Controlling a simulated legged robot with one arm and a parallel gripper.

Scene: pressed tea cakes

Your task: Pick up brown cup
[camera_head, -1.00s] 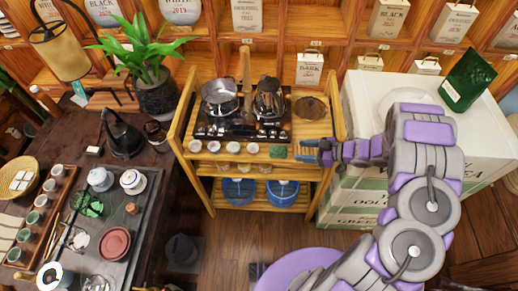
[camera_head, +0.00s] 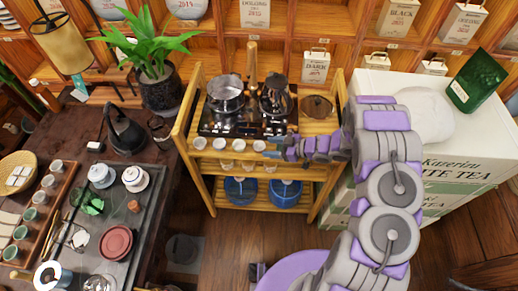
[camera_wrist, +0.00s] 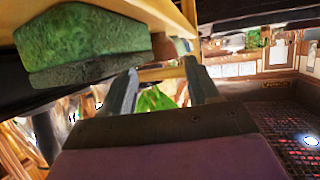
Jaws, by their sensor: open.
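A small brown cup (camera_head: 134,206) stands on the dark tea tray (camera_head: 150,215) at the left, on the dark table. A larger reddish-brown dish (camera_head: 115,243) sits nearer the front of that tray. My gripper (camera_head: 283,151) is at the front right of the wooden shelf stand, far to the right of the brown cup. In the wrist view its two grey fingers (camera_wrist: 160,85) are apart with nothing held between them. A green textured block (camera_wrist: 85,45) is close beyond the left finger there; whether they touch I cannot tell. The brown cup is not recognisable in the wrist view.
The shelf stand (camera_head: 188,120) carries a pot (camera_head: 226,95), a dark kettle (camera_head: 275,98) and several pale cups (camera_head: 239,146). Blue buckets (camera_head: 285,193) sit below. White tea boxes (camera_head: 450,160) stand right. Open floor (camera_head: 225,235) lies between table and stand.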

